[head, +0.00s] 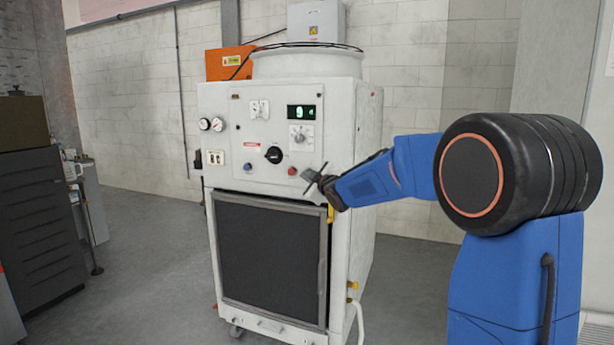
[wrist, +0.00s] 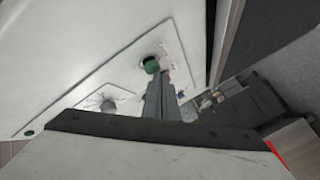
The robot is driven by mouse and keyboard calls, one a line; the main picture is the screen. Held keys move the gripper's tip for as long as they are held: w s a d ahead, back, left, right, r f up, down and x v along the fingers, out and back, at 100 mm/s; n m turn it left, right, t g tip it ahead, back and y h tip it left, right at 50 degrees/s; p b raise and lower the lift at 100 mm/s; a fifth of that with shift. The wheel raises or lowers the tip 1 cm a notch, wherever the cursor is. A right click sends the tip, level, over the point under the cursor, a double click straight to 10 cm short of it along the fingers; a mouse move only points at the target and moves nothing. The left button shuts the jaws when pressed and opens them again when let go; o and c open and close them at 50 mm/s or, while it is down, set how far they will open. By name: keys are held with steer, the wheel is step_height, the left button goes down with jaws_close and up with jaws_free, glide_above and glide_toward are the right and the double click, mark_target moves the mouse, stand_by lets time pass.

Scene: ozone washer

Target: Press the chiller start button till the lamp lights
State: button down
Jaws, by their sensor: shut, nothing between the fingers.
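The chiller (head: 345,190) is a white cabinet with a control panel on its upper front. My gripper (head: 312,176) is shut and empty at the panel's lower right, just right of a red button (head: 292,171). In the wrist view, the closed fingers (wrist: 158,85) point at a green round button (wrist: 151,65) standing out from a white plate. Their tips are very close to it; I cannot tell whether they touch. In the head view, my gripper seems to hide this button. I cannot make out a lit start lamp in either view.
A grey knob (wrist: 108,104) shows near the fingers. A dark cabinet (head: 35,200) stands at left; the floor between is clear.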

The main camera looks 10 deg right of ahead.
steer(key=shift+w+d, duration=0.15)
stand_by(0.7)
steer(key=shift+s+a, duration=0.5)
steer(key=shift+s, duration=0.2)
steer(key=s+a, duration=0.1)
steer(key=s, duration=0.1)
steer(key=s+a, duration=0.2)
stand_by(0.4)
stand_by(0.5)
